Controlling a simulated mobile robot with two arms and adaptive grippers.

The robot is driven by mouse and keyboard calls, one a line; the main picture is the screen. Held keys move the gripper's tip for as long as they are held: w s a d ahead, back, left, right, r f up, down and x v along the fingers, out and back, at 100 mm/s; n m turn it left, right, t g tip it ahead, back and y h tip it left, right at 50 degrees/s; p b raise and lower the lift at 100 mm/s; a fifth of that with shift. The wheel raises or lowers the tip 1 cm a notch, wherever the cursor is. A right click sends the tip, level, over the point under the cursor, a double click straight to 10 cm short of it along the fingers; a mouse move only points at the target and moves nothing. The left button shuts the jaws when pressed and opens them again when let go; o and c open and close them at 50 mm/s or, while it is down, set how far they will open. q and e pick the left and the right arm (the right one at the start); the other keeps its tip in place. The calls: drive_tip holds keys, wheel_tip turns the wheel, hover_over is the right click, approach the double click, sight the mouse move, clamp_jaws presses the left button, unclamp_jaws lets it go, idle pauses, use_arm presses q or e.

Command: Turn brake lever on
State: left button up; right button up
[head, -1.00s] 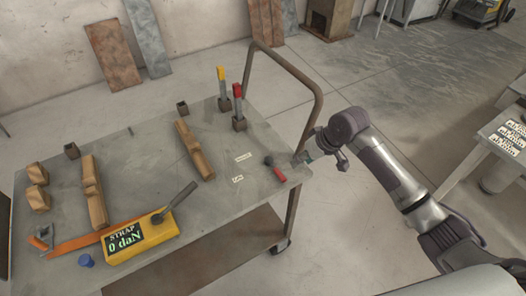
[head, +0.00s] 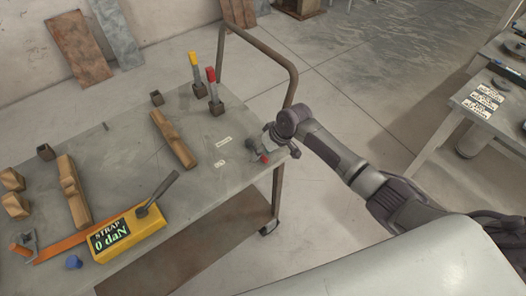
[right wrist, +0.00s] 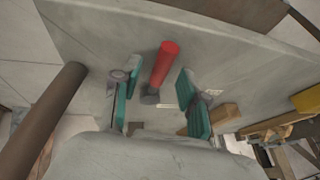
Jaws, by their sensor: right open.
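The brake lever (head: 263,158) has a red handle and sits at the near right corner of the cart top, partly hidden by my right gripper. In the right wrist view the red handle (right wrist: 164,64) rises from a dark pivot between the fingers, apart from both. My right gripper (head: 264,144) is open around the lever. Its teal-padded fingers (right wrist: 158,98) stand on either side of it in the wrist view. Two small white labels (head: 222,142) (head: 219,163) lie left of the lever. My left gripper is not in view.
The grey cart top (head: 190,190) carries wooden blocks (head: 174,138), a yellow strap gauge (head: 128,237) reading 0 daN, and upright yellow-tipped (head: 197,75) and red-tipped (head: 214,90) levers. A brown tubular cart handle (head: 266,50) rises behind my right gripper. Open floor lies to the right.

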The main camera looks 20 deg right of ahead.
drive_tip(key=shift+w+f, duration=0.1)
drive_tip(key=shift+f, duration=0.1)
clamp_jaws()
drive_tip(key=shift+a, duration=0.1)
